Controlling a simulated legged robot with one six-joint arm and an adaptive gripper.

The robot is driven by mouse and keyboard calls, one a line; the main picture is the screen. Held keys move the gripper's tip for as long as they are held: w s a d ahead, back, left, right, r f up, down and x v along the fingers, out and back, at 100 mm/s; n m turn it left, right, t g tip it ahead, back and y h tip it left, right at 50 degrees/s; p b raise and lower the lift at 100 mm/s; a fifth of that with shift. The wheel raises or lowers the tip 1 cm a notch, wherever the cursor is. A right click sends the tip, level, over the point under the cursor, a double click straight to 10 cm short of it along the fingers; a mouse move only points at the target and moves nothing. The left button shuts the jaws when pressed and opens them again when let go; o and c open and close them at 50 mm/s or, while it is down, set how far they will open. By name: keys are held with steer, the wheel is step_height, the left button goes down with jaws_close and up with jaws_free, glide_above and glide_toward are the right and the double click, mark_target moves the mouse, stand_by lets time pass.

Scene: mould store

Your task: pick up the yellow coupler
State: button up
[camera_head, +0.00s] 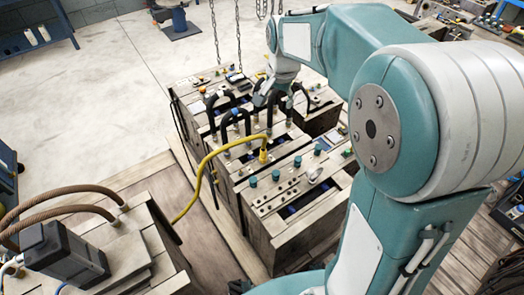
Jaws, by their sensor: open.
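The yellow coupler (263,156) stands upright on top of the front mould block (285,235), near its back edge. A yellow hose joins it and loops down over the block's left side. My gripper (268,98) is beyond the coupler and higher in the picture, among black curved hoses at the back block. It is small and dark here, and its fingers are hard to tell from the hoses. It is open, and I see nothing held in it. My arm covers the right side of the view.
Black hoses (212,104) arch over the back block, close to my gripper. Chains (239,35) hang behind it. Teal caps (276,175) stand near the coupler. Another block with brown hoses (60,190) is at lower left. Bare floor (110,80) lies at upper left.

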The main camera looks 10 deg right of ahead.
steer(key=w+f+m+g, duration=0.1)
steer(key=w+f+m, duration=0.3)
steer(key=w+f, duration=0.7)
steer(key=m+g, duration=0.2)
steer(key=m, duration=0.2)
glide_above(264, 147)
steer(key=f, duration=1.7)
steer(key=shift+w+d+f, duration=0.1)
steer(key=shift+w, duration=0.2)
step_height(264, 147, down, 6)
steer(key=shift+r, duration=0.1)
steer(key=f, duration=0.5)
steer(key=shift+s+f, duration=0.2)
steer(key=shift+s, duration=0.05)
jaws_close()
